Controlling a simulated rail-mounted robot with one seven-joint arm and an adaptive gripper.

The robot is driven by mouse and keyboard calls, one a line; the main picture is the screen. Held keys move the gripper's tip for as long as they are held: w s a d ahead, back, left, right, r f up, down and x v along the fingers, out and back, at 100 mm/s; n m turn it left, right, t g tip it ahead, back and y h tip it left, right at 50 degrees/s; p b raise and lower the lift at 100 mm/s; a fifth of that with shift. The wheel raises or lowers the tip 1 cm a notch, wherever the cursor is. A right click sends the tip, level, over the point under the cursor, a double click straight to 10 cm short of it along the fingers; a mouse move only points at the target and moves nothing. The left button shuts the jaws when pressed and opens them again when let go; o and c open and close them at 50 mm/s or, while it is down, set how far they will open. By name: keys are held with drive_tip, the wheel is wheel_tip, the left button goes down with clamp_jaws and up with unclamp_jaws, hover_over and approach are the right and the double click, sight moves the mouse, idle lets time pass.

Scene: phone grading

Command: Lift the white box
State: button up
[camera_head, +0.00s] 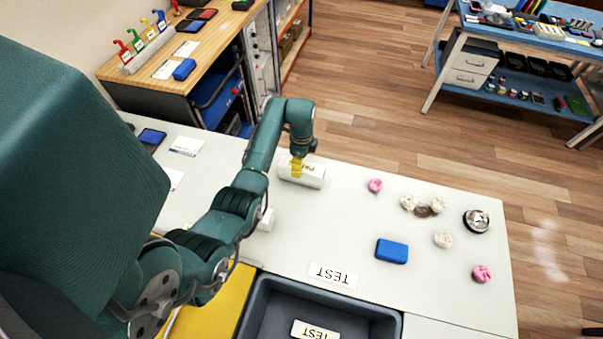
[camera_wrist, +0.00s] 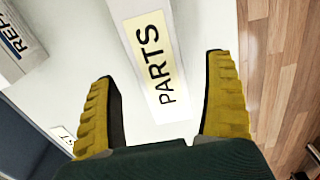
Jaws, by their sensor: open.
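A white box (camera_head: 313,180) with a yellowish PARTS label lies near the far edge of the pale table. In the wrist view the same white box (camera_wrist: 127,12) is seen from above, its label running between the fingers. My gripper (camera_head: 297,168) with yellow fingers is over this box. In the wrist view my gripper (camera_wrist: 162,68) is open, one finger on each side of the label. I cannot tell whether the fingers touch the box. A second white box (camera_wrist: 18,45), lettered "REP" as far as it shows, is at the left of the wrist view.
A dark grey tray (camera_head: 257,302) with a TEST label is at the front. A blue box (camera_head: 392,251), pink crumpled pieces (camera_head: 375,185), pale crumpled pieces (camera_head: 443,239) and a bell (camera_head: 477,220) lie to the right.

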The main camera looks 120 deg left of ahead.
wheel_tip(320, 180, down, 3)
drive_tip(key=shift+r, duration=0.1)
drive_tip(key=shift+c, duration=0.3)
drive_tip(key=c, duration=1.3)
